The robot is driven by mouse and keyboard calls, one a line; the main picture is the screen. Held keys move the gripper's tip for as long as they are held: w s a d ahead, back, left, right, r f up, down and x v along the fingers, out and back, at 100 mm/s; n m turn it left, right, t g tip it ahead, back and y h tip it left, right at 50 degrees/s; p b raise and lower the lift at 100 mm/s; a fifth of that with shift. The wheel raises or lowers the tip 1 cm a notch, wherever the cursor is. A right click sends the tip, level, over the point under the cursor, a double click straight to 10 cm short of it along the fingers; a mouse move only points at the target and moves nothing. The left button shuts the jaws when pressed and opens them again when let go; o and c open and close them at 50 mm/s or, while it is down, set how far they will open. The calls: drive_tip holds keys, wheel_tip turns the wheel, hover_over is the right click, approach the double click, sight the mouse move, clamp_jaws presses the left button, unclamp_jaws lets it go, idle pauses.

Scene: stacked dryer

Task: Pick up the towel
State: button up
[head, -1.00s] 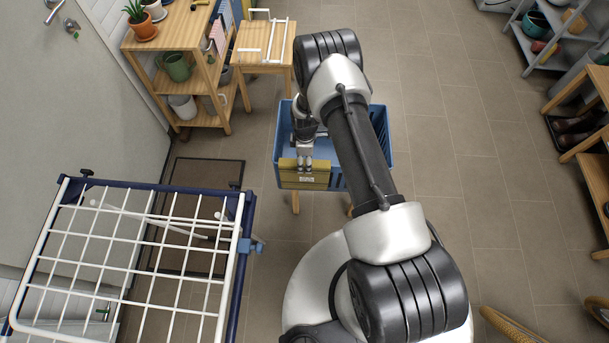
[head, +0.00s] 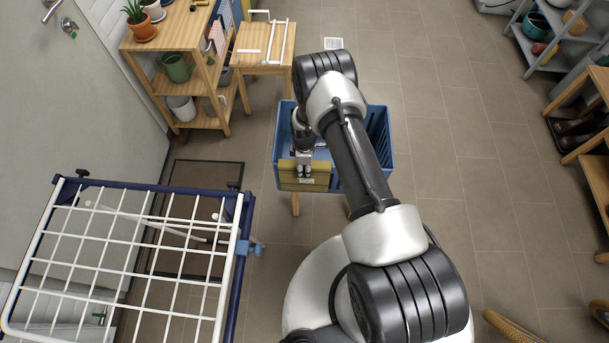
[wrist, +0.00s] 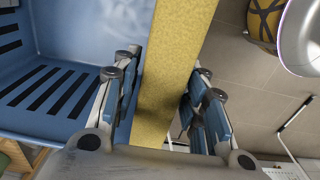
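The yellow towel (head: 305,183) hangs over the near rim of the blue basket (head: 378,125), left of its middle. In the wrist view the towel (wrist: 178,60) is a folded yellow band over the rim of the basket (wrist: 90,35). My gripper (head: 303,168) is at the towel's upper edge. In the wrist view its fingers (wrist: 165,95) are spread, one on the basket's inner side and one on the outer side, with the towel between them. I cannot tell whether the pads touch the cloth. Part of the basket is hidden behind my arm.
A white-barred drying rack (head: 130,245) with blue edges stands at the left, near the basket. A wooden shelf (head: 205,122) with pots and a small wooden stool (head: 262,68) stand behind. Shelves line the right side. The tiled floor (head: 480,190) between is clear.

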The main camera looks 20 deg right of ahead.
clamp_jaws()
idle(0.6)
